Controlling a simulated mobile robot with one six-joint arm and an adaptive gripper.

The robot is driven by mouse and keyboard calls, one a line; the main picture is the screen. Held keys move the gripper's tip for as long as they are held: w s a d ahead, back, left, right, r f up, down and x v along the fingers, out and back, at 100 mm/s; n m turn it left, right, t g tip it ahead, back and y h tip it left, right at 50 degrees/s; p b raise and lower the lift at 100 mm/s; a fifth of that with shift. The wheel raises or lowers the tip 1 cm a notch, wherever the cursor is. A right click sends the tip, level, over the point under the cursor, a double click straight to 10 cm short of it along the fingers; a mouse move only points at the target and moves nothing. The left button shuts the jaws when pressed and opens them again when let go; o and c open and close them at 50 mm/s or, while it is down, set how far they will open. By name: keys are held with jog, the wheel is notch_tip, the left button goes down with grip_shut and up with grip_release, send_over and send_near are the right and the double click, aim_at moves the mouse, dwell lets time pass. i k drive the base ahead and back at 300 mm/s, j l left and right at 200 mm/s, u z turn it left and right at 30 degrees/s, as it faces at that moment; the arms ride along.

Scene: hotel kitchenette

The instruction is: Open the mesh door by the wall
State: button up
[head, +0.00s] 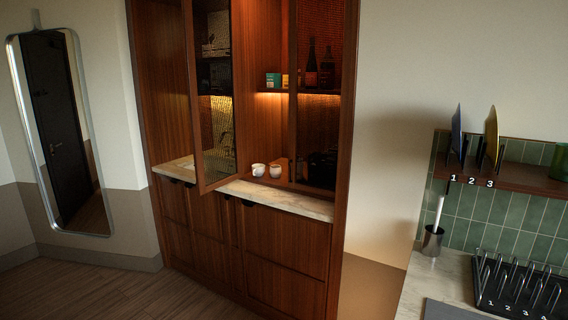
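The tall wooden cabinet (345,150) has two mesh panels in dark wood frames. The left mesh door (218,130) stands at an angle, its near lower corner out past the counter's front edge. The right mesh door (320,130) is beside the cabinet's right side, toward the bare wall (400,90). It looks flush with the cabinet front and shut, with bottles dimly visible through it. I cannot make out a handle on it. My gripper is not in view.
At right, another counter holds a metal cup (433,241) and a black rack (520,290), below a shelf (515,176) with plates. The wooden floor (120,290) at left is clear.

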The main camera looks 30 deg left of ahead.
aim_at(293, 86)
jog(key=i+j, duration=0.9)
jog(key=j, duration=0.2)
jog(key=i+j+u, duration=0.1)
jog(key=i+j, duration=0.85)
jog(key=j, duration=0.15)
jog(key=i+l, duration=0.1)
jog(key=i, duration=0.35)
